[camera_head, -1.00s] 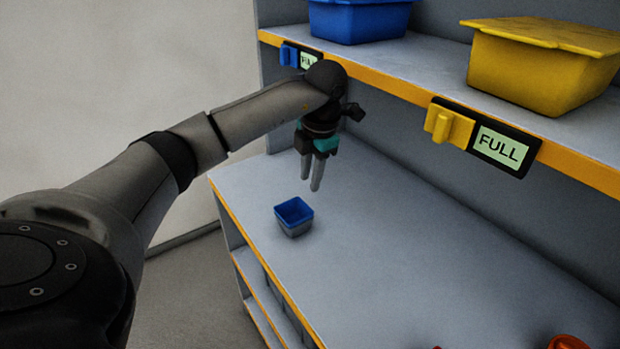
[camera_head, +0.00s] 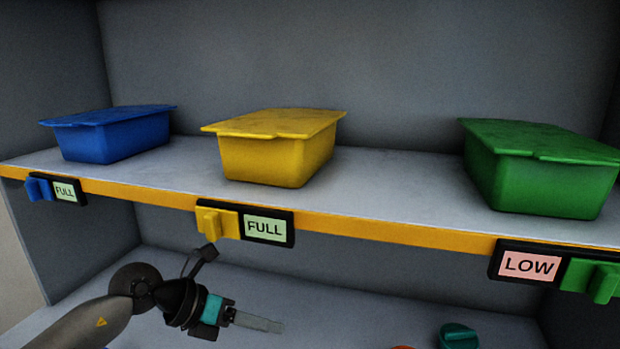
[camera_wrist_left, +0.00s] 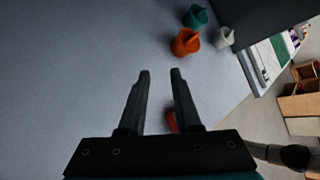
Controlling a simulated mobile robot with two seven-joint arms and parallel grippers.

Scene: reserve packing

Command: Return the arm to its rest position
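My left gripper (camera_head: 270,324) is in the lower left of the head view, over the grey worktop below the shelf, pointing to the right. In the left wrist view its two fingers (camera_wrist_left: 161,73) stand apart with nothing gripped between their tips. A red thing (camera_wrist_left: 171,121), partly hidden by a finger, shows beyond them. My right gripper is not in view.
Blue (camera_head: 115,137), yellow (camera_head: 270,160) and green (camera_head: 540,180) lidded bins stand on the shelf above the arm. Labels read FULL, FULL and LOW. Teal (camera_wrist_left: 196,17), orange (camera_wrist_left: 186,42) and white (camera_wrist_left: 224,38) items stand on the worktop.

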